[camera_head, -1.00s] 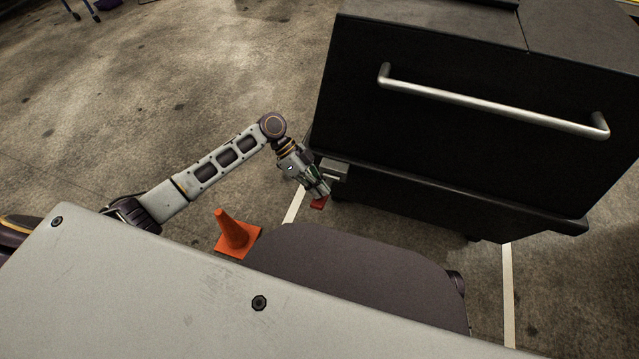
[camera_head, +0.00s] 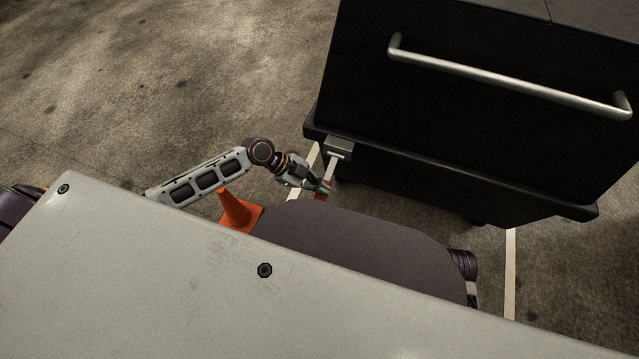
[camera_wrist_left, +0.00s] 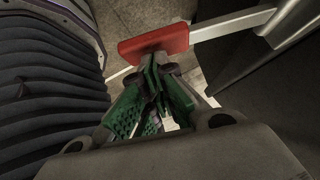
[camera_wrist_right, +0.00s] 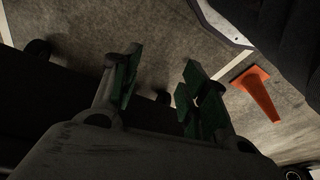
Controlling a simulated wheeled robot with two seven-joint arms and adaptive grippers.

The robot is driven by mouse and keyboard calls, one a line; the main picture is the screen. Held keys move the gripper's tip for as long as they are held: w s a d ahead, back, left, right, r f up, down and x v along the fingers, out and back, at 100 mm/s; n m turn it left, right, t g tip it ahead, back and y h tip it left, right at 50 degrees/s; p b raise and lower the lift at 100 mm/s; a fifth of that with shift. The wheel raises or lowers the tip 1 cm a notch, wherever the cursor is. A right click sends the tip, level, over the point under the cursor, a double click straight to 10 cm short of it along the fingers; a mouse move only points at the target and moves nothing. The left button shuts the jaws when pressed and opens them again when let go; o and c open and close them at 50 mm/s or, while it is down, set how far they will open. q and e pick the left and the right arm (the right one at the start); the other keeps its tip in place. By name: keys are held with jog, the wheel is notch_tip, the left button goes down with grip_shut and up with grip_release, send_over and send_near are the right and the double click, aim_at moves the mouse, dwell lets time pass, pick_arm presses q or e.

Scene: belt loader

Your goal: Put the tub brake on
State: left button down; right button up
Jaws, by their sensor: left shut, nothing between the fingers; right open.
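The black tub (camera_head: 480,90) with a silver bar handle (camera_head: 510,82) stands at the right of the head view. A grey bracket (camera_head: 340,147) sits at its lower left corner. A pale brake lever (camera_head: 331,170) runs down from it to a red pad (camera_head: 320,197). In the left wrist view the red pad (camera_wrist_left: 153,44) lies just beyond the fingertips. My left gripper (camera_head: 325,187) is shut and empty, its tips (camera_wrist_left: 158,62) at the pad; I cannot tell whether they touch. My right gripper (camera_wrist_right: 160,75) is open and empty, seen only in the right wrist view.
An orange cone (camera_head: 236,211) stands close below my left forearm; it also shows in the right wrist view (camera_wrist_right: 259,92). White lines (camera_head: 510,270) mark the concrete floor. The floor at the upper left is clear.

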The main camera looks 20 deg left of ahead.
aim_at(319, 195)
pick_arm(q)
jog(key=shift+s+f+t+b, duration=0.1)
jog(key=shift+f+t+b, duration=0.2)
jog(key=shift+f+b, duration=0.45)
jog(key=shift+f+m+t+b, duration=0.6)
jog(key=shift+f+b, duration=0.15)
jog(key=shift+f, duration=0.35)
jog(key=shift+w+f+b, duration=0.2)
jog(key=shift+f+b, duration=0.3)
jog(key=shift+b, duration=0.15)
jog(key=shift+f, duration=0.2)
jog(key=shift+s+f, duration=0.1)
pick_arm(e)
jog(key=shift+w+a+r+t+y, duration=0.15)
jog(key=shift+w+a+t+y, duration=0.1)
jog(key=shift+a+t, duration=0.2)
jog(key=shift+w+a+r+t+y, duration=0.15)
jog(key=shift+a+t+y, duration=0.15)
jog(key=shift+a, duration=0.25)
jog(key=shift+r, duration=0.15)
jog(key=shift+s+r, duration=0.1)
